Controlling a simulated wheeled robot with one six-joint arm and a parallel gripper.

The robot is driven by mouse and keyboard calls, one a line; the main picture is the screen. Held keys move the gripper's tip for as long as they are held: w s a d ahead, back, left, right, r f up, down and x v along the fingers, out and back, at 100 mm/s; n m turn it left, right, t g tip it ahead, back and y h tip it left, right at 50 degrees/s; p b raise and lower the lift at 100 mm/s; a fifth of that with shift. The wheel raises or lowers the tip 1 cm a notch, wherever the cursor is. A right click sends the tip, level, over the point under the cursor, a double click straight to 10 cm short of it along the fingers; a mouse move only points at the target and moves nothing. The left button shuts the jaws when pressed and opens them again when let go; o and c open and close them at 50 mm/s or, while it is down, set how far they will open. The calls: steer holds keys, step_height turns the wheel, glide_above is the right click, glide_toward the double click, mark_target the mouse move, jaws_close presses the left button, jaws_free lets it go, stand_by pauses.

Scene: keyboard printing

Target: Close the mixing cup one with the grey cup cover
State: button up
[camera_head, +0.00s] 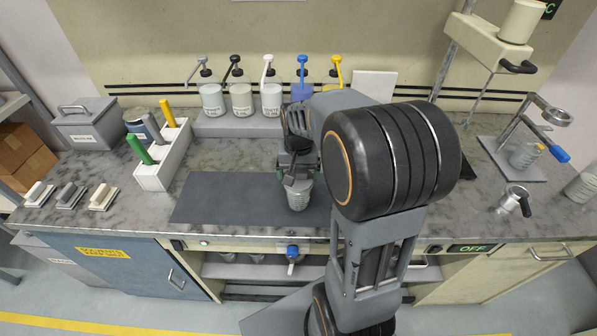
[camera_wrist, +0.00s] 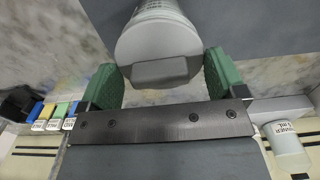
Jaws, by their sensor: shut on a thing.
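The mixing cup (camera_head: 299,196), a pale cup with markings, stands on the dark mat below my gripper (camera_head: 297,172). In the wrist view the cup's pale wall (camera_wrist: 158,8) shows at the top edge. The grey cup cover (camera_wrist: 155,42), round with a block-shaped handle (camera_wrist: 160,72), lies between the green fingers of my gripper (camera_wrist: 160,78). My gripper is shut on the grey cover. The cover lines up with the cup's end; whether it is fully seated cannot be told. My arm hides part of the cup area in the head view.
The dark mat (camera_head: 215,198) is clear on its left. A white rack (camera_head: 165,165) with coloured handles stands left of it. Several pump bottles (camera_head: 241,98) line a shelf behind. Small handled blocks (camera_head: 70,195) sit at far left; a stand (camera_head: 510,165) is right.

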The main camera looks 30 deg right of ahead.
steer(key=shift+f, duration=0.15)
steer(key=shift+f+b, duration=0.55)
steer(key=shift+f, duration=0.05)
steer(key=o, duration=0.6)
steer(key=shift+r, duration=0.1)
steer(key=shift+r, duration=0.15)
step_height(320, 180, up, 6)
steer(key=p, duration=0.5)
